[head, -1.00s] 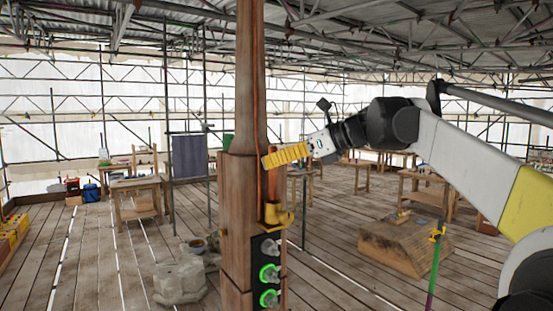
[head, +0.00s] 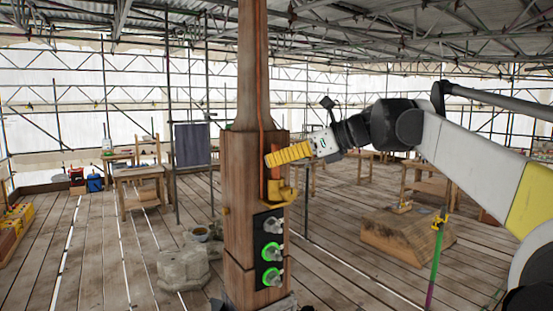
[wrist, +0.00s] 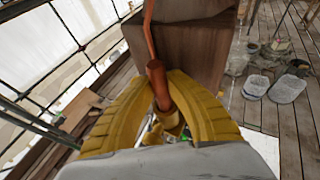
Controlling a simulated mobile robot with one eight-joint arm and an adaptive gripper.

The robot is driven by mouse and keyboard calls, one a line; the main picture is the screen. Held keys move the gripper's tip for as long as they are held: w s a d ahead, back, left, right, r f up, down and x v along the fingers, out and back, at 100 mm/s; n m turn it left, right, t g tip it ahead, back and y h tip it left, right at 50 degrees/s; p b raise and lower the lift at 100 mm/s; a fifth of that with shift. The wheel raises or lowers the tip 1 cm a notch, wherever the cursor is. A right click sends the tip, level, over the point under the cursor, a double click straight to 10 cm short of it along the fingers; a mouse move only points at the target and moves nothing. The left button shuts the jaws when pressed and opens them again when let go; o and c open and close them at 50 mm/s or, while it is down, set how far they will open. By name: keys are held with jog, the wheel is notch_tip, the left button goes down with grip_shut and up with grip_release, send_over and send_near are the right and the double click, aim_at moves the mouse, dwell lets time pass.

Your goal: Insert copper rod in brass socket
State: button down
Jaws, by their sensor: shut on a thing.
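My gripper (head: 268,160) reaches in from the right, its yellow ribbed fingers shut on the copper rod. In the wrist view, the copper rod (wrist: 158,85) stands between the two fingers, with a thinner copper strip running up from it along the wood. In the head view, part of the rod (head: 276,173) shows below the fingers. The brass socket (head: 285,190) is fixed to the post face just below the gripper. Brass also shows low between the fingers in the wrist view (wrist: 152,133). I cannot tell whether the rod's lower end is inside the socket.
The wooden post (head: 238,200) stands close to the gripper, with a black panel (head: 268,248) of green-ringed connectors below the socket. A wooden block (head: 405,238) and a thin stand (head: 437,250) are at right. Workbenches (head: 140,175) stand behind. The plank floor between is mostly clear.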

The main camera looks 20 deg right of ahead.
jog(key=c, duration=1.4)
grip_release()
